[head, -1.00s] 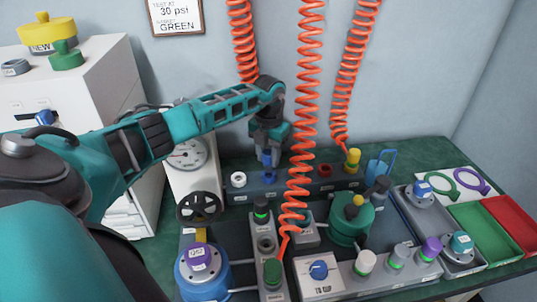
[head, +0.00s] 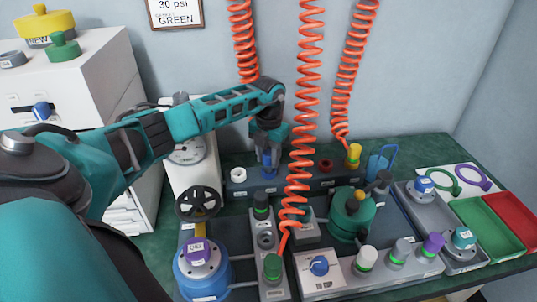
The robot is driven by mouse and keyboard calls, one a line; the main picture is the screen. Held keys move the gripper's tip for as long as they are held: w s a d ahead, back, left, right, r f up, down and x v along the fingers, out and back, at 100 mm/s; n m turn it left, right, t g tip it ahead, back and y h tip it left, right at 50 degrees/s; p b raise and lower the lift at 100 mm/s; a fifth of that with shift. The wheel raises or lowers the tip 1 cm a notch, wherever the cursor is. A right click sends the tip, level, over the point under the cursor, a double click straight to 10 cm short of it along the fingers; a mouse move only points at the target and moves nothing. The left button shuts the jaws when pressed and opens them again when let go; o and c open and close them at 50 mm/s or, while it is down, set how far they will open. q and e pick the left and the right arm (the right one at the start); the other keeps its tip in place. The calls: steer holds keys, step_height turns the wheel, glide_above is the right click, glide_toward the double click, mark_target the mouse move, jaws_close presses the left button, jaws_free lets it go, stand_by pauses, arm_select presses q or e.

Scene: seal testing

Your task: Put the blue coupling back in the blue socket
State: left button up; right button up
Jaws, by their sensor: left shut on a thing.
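My left gripper (head: 268,158) comes in from the left and points down over the back rail of sockets. It is shut on the blue coupling (head: 265,165), which is mostly hidden between the fingers. The blue socket (head: 269,175) is on the rail right below the coupling. The coupling is very close to the socket or touching it; I cannot tell whether it is seated. A coiled orange hose (head: 243,45) drops behind my left wrist. My right gripper is not in view.
The rail also has a white socket (head: 238,176) and a red socket (head: 325,165). A yellow coupling (head: 354,155) stands at its right end. Another orange hose (head: 308,90) hangs just right of my gripper. A gauge (head: 188,152) stands to the left.

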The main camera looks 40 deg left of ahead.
arm_select(q)
steer(key=shift+f+b, duration=0.3)
steer(key=shift+f, duration=0.2)
steer(key=o, duration=1.2)
steer(key=shift+s, duration=0.1)
